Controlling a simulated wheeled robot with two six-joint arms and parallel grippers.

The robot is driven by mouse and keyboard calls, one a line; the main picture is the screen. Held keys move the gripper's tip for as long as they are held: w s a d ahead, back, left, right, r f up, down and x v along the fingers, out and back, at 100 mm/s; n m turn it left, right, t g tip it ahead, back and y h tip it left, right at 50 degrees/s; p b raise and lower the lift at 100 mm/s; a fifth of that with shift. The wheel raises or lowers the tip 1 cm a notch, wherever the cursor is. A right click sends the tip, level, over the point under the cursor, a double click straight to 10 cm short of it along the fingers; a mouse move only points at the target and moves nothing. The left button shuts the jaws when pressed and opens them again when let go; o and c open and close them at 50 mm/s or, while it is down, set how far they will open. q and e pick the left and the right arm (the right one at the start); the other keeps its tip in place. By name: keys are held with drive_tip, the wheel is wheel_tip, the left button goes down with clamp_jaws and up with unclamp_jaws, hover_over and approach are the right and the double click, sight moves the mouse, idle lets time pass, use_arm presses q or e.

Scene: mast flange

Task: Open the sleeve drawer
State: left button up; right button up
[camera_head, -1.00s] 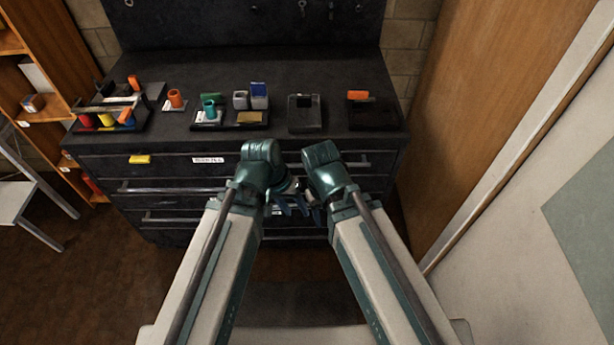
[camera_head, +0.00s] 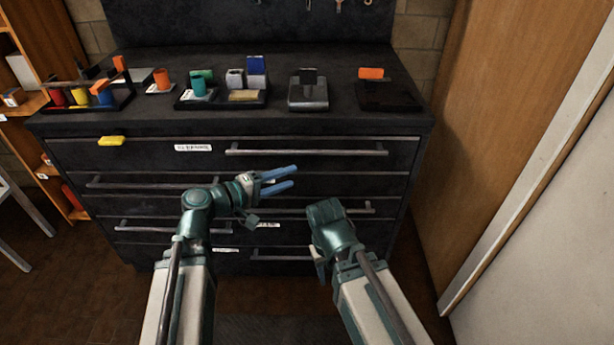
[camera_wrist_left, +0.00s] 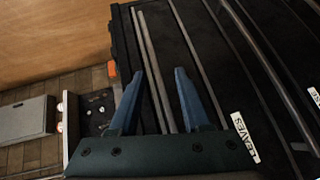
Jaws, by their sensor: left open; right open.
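A dark drawer cabinet (camera_head: 60,155) stands ahead, all drawers flush. Long bar handles cross its fronts, including the top handle (camera_head: 310,151) and a lower right handle (camera_head: 360,209). My left gripper (camera_head: 294,177) is open and empty, fingers pointing right in front of the second drawer row. In the left wrist view its fingers (camera_wrist_left: 160,62) appear on either side of a handle bar (camera_wrist_left: 153,75); I cannot tell the depth gap. A white label (camera_wrist_left: 245,137) beside them ends in letters like "EAVES" or "EEVES". My right gripper (camera_head: 319,264) is open, low before the cabinet, fingers mostly hidden.
The cabinet top holds a block rack (camera_head: 125,101), a tray of cups (camera_head: 265,101), a grey device (camera_head: 308,98) and a black tray (camera_head: 390,104). A yellow piece (camera_head: 111,141) is on the top drawer front. A wooden panel (camera_head: 495,120) stands right.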

sight(304, 154)
use_arm(q)
drive_tip(key=w+a+f+n+t+b, duration=0.1)
drive_tip(key=w+a+n+t+b, duration=0.1)
drive_tip(key=a+n+t+b, duration=0.15)
drive_tip(key=shift+m, duration=0.45)
drive_tip(key=x, duration=1.3)
drive_tip(key=shift+w+f, duration=0.15)
drive_tip(key=shift+w, duration=0.1)
use_arm(e)
wheel_tip(304, 154, down, 5)
drive_tip(key=shift+r, duration=0.1)
use_arm(q)
clamp_jaws()
idle(0.3)
